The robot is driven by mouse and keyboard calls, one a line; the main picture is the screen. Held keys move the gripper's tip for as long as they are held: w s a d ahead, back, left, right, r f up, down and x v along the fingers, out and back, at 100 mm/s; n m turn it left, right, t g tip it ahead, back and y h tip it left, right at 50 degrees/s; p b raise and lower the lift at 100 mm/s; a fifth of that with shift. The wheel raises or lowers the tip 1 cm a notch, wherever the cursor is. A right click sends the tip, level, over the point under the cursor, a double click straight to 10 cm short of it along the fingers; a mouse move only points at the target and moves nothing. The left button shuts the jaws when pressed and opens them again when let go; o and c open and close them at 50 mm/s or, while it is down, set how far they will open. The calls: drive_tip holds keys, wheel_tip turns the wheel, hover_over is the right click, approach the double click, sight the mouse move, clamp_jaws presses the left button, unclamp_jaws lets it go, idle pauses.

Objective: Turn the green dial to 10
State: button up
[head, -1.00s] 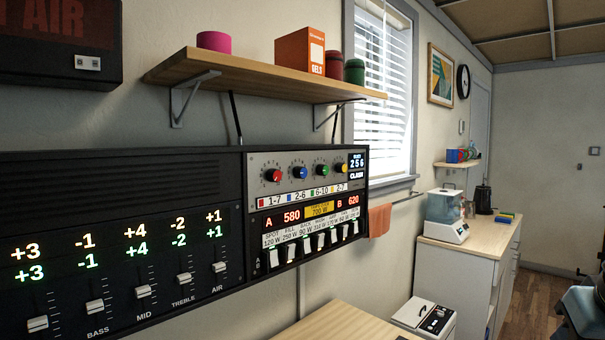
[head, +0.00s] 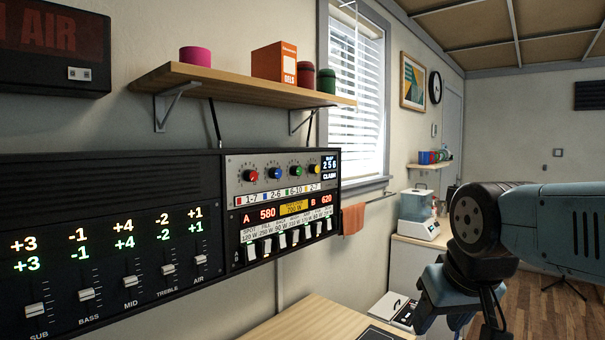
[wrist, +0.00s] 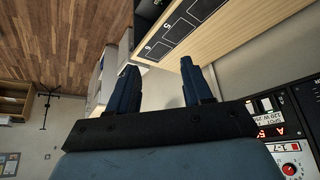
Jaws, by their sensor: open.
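The green dial (head: 295,170) is the third of a row of coloured knobs on the white-faced upper panel (head: 232,166) in the head view. A label strip under the knobs shows a green mark with 6-10. The dial's exact setting is too small to read. In the wrist view, my gripper (wrist: 160,84) is open and empty, with its two dark fingers apart. The panel's edge with the red knob (wrist: 290,170) shows at the lower right of that view; the green dial is not in it. In the head view my arm is at the right, well away from the panel.
Red (head: 252,176), blue (head: 276,173) and yellow (head: 313,168) knobs flank the green dial. A row of white switches (head: 281,240) lies below, and sliders (head: 86,295) stand to the left. A wooden shelf (head: 240,88) overhangs the panel. A wooden tabletop (head: 320,322) lies below.

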sight(299, 172)
drive_tip(key=shift+o, duration=0.6)
drive_tip(key=shift+w+a+r, duration=0.15)
drive_tip(key=shift+w+a, duration=0.1)
drive_tip(key=w+a+r+n+y, duration=0.2)
drive_tip(key=w+a+r+y, duration=0.25)
drive_tip(key=w, duration=0.25)
drive_tip(key=w+a+r+n+y, duration=0.2)
drive_tip(key=w+a+r+y, duration=0.15)
drive_tip(key=w+a, duration=0.3)
drive_tip(key=w+d+r+n+t+y, duration=0.15)
drive_tip(key=w+r+t, duration=0.3)
drive_tip(key=w, duration=0.65)
drive_tip(key=w+d+r+m+t+y, duration=0.1)
drive_tip(key=w+r+t+y, duration=0.3)
drive_tip(key=w, duration=0.6)
drive_tip(key=shift+n+g+h, duration=0.25)
drive_tip(key=shift+g+h, duration=0.1)
drive_tip(key=shift+h, duration=0.4)
drive_tip(key=x, duration=0.9)
drive_tip(key=r+x, duration=0.1)
drive_tip(key=x, duration=0.4)
